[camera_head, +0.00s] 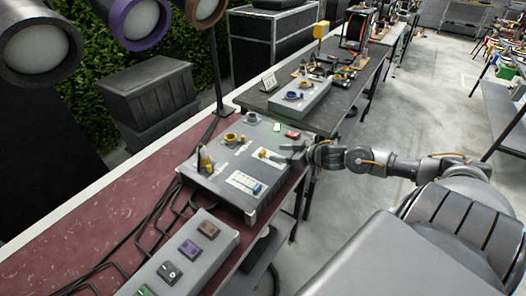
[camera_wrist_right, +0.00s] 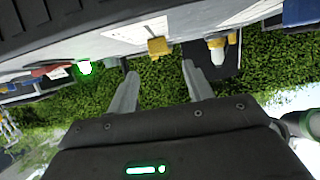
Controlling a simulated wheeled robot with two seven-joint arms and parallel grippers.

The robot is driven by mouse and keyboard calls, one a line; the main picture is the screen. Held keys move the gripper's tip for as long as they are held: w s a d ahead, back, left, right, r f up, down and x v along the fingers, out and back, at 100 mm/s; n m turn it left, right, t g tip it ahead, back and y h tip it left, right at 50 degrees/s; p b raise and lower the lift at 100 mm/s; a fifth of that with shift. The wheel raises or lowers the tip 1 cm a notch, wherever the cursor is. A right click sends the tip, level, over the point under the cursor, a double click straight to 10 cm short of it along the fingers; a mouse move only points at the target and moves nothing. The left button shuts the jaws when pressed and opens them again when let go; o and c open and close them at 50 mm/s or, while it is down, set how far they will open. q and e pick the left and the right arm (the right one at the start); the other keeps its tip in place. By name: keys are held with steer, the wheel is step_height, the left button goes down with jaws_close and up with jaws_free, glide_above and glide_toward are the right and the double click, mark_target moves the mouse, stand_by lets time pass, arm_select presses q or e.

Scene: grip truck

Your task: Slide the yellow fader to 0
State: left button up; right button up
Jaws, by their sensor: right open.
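The yellow fader (camera_head: 263,153) is a small knob on a white scale plate (camera_head: 274,159) on top of a grey console (camera_head: 222,180). In the right wrist view the yellow fader (camera_wrist_right: 158,46) appears just beyond the fingertips, lined up with the gap between them. My right gripper (camera_head: 288,151) reaches in from the right at the console's right edge. In the wrist view its two fingers (camera_wrist_right: 160,68) are spread with nothing between them; no contact with the fader shows. The scale marks are too small to read. My left gripper is out of view.
A blue fader (camera_head: 257,188) sits on another white plate nearby. A yellow lever (camera_head: 204,160), a yellow ring-like knob (camera_head: 230,138) and a red switch (camera_head: 292,134) share the console. A button box (camera_head: 180,262) stands in front on the red table (camera_head: 95,225). Open floor lies right.

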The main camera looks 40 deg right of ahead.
mark_target(264, 151)
steer(key=p+x, duration=0.1)
steer(key=x, duration=0.8)
steer(key=shift+d+f, duration=0.1)
